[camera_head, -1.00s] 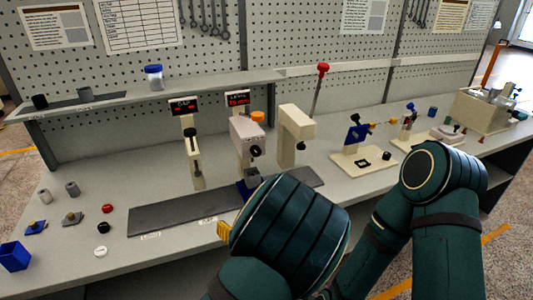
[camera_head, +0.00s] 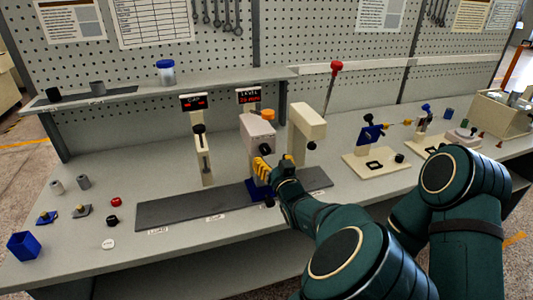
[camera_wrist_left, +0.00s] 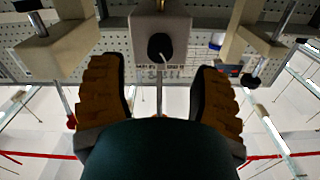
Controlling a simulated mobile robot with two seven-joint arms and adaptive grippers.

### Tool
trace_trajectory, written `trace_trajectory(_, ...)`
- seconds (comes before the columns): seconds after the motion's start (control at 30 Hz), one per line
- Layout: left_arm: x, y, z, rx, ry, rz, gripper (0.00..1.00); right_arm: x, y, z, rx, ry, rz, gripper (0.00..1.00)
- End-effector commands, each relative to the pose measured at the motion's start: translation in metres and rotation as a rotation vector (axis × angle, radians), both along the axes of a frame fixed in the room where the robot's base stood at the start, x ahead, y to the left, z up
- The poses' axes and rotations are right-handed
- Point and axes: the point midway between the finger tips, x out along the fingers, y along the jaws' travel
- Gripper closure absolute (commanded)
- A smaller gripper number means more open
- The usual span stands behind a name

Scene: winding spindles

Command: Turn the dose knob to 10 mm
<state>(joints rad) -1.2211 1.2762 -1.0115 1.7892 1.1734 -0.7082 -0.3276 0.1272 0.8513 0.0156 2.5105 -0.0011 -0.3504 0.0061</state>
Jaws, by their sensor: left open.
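The beige dispenser (camera_head: 257,134) with an orange cap stands at the back of the dark mat, under a display headed LEVEL (camera_head: 248,97) whose red figures are too small to read surely. Its black dose knob (camera_head: 265,149) faces the front; in the left wrist view the knob (camera_wrist_left: 160,46) shows as a round black piece on the beige body. My left gripper (camera_head: 263,172), with yellow-orange ribbed fingers, is close in front of and just below the knob. In the wrist view its fingers (camera_wrist_left: 156,92) are spread with nothing between them, apart from the knob. My right gripper is out of view.
A beige post with a GAP display (camera_head: 194,102) stands left of the dispenser. A beige stand (camera_head: 307,122) with a red-topped lever (camera_head: 336,67) is close on its right. A blue block (camera_head: 254,190) sits below. The mat's left half (camera_head: 180,211) is clear.

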Motion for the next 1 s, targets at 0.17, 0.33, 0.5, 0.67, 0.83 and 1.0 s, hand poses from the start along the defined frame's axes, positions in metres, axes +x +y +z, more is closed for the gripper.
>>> trace_trajectory(0.17, 0.03, 0.01, -0.001, 0.001, 0.0, 0.001, 0.37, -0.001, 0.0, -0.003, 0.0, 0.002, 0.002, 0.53)
trace_trajectory(0.33, 0.046, 0.016, -0.001, 0.0, 0.0, 0.001, 0.37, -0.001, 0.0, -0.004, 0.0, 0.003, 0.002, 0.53)
trace_trajectory(0.5, 0.052, 0.017, 0.0, 0.001, 0.0, 0.0, 0.37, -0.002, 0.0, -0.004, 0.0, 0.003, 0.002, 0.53)
trace_trajectory(0.67, 0.052, 0.017, 0.0, 0.001, 0.001, 0.0, 0.37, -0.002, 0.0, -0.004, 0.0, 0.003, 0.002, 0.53)
trace_trajectory(0.83, 0.052, 0.017, 0.0, 0.001, 0.001, 0.0, 0.66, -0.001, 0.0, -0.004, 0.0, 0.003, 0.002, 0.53)
trace_trajectory(1.0, 0.052, 0.017, 0.0, 0.0, 0.001, 0.0, 1.0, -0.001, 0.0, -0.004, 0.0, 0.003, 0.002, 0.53)
